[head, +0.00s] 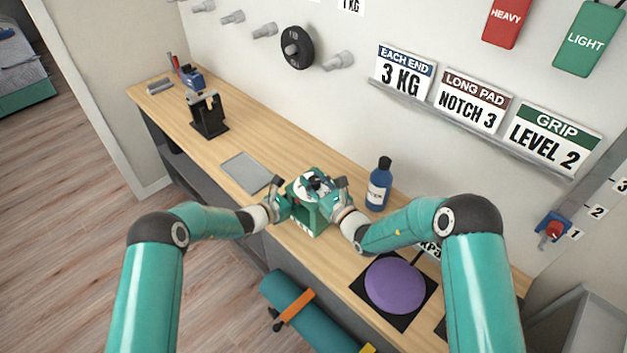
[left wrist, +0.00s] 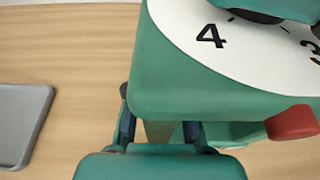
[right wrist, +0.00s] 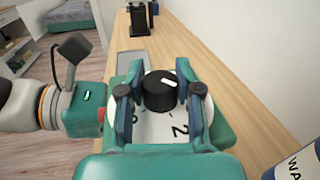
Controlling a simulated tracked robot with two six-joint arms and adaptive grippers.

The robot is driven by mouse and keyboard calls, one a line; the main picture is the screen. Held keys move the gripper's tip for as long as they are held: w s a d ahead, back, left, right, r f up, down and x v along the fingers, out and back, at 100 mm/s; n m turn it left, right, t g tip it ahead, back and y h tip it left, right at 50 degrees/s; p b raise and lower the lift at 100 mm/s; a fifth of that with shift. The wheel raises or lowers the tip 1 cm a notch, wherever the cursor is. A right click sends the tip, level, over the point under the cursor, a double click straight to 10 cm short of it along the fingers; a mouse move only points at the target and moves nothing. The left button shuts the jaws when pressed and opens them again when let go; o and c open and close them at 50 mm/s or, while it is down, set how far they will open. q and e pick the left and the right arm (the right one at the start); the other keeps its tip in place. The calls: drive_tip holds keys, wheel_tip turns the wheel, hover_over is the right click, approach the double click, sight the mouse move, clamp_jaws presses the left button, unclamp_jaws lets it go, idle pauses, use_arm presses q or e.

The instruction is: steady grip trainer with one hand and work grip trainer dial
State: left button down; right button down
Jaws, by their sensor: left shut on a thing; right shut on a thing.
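The grip trainer (head: 305,220) is a green box with a white numbered face, standing on the wooden bench. My left gripper (head: 284,206) is shut on its side. The left wrist view shows the green body (left wrist: 200,80) between the fingers, a 4 on the face and a red tab (left wrist: 292,122). My right gripper (right wrist: 160,95) is shut on the black dial (right wrist: 159,92) on top of the trainer. The dial has a white mark pointing away from the right wrist camera; a 2 shows on its near side. The right fingers hide part of the face.
A blue bottle (head: 379,184) stands close to my right gripper. A grey tablet-like plate (head: 246,172) lies to the left. A purple disc (head: 394,285) on a black mat is at the right. A wall card (head: 552,138) reads "GRIP LEVEL 2".

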drive_tip(key=c, duration=0.7)
unclamp_jaws()
drive_tip(key=shift+c, duration=0.2)
drive_tip(key=v, duration=1.2)
